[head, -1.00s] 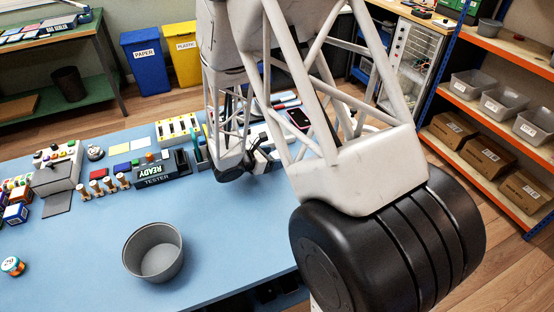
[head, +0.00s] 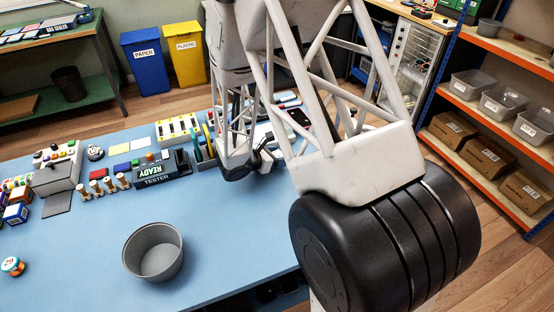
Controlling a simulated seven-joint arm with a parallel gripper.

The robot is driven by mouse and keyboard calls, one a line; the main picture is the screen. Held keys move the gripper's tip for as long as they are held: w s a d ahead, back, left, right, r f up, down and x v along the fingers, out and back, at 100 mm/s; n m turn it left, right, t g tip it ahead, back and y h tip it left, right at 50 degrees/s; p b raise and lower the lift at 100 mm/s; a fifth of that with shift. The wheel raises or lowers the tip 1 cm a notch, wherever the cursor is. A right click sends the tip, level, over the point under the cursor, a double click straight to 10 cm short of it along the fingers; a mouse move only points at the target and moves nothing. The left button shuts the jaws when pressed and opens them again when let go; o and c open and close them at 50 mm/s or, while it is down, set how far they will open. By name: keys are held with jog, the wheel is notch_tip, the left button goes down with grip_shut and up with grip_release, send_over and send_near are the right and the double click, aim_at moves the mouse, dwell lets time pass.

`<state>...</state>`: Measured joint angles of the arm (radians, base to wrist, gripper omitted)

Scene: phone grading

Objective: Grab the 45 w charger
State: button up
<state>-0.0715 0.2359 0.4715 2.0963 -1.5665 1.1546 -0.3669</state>
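I cannot make out a 45 W label on anything. Small blocks that may be chargers stand at the left edge of the blue table (head: 80,255), among them a blue-and-white one (head: 15,214). A small round-topped item marked with what looks like 20 (head: 12,266) sits nearer the front left. My gripper (head: 268,157) is low over the back right of the table, far from these items.
A grey round bin (head: 153,252) stands on the front of the table. A phone (head: 297,117) lies behind my arm. The table's middle is clear.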

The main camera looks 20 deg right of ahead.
aim_at(277, 154)
jog(key=c, duration=0.7)
jog(key=shift+r, duration=0.1)
jog(key=shift+c, duration=0.2)
jog(key=shift+r, duration=4.9)
